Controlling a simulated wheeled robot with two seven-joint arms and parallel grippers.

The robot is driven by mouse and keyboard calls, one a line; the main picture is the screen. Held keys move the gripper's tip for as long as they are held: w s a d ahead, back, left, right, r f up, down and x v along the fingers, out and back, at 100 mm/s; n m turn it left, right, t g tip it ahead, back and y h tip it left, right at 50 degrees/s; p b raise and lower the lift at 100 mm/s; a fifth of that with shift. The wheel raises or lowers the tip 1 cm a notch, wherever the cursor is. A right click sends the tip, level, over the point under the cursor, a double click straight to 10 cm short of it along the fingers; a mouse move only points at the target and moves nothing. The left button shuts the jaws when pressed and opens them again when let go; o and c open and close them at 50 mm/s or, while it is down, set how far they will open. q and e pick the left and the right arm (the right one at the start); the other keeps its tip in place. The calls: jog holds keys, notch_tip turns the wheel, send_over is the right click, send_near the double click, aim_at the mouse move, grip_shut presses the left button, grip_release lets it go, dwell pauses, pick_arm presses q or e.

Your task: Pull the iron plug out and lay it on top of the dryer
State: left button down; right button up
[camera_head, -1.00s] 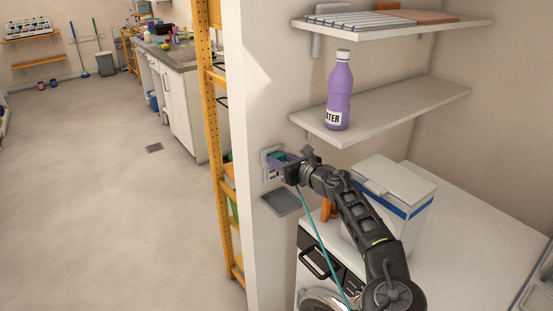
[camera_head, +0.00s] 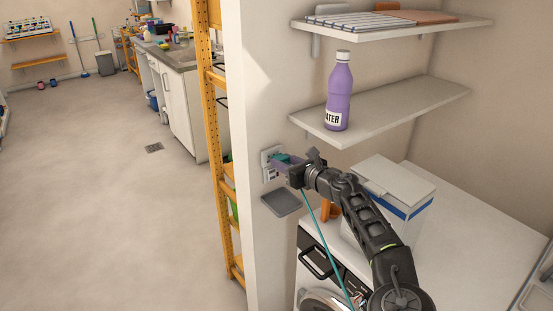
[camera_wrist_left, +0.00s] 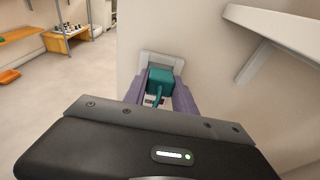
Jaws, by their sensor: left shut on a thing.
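The iron plug (camera_head: 281,158) is teal, with a teal cord hanging down past the dryer's front. In the left wrist view the plug (camera_wrist_left: 160,80) sits between the purple fingers of my left gripper (camera_head: 284,167), which is shut on it. The wall socket (camera_head: 268,155) is directly behind the plug, and its pale plate (camera_wrist_left: 161,58) shows around it. I cannot tell whether the prongs are fully clear of the socket. The white dryer (camera_head: 465,235) stands at lower right, its top partly hidden by my arm. My right gripper is not in view.
A white box with a blue stripe (camera_head: 402,185) and a partly hidden orange object (camera_head: 328,211) are on the dryer top. A grey wall ledge (camera_head: 282,202) is below the socket. A shelf (camera_head: 400,110) holding a purple bottle (camera_head: 340,95) is above. The dryer's right side is clear.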

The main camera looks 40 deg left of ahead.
pick_arm(q)
jog(key=shift+p+v, duration=0.35)
jog(key=shift+v, duration=1.6)
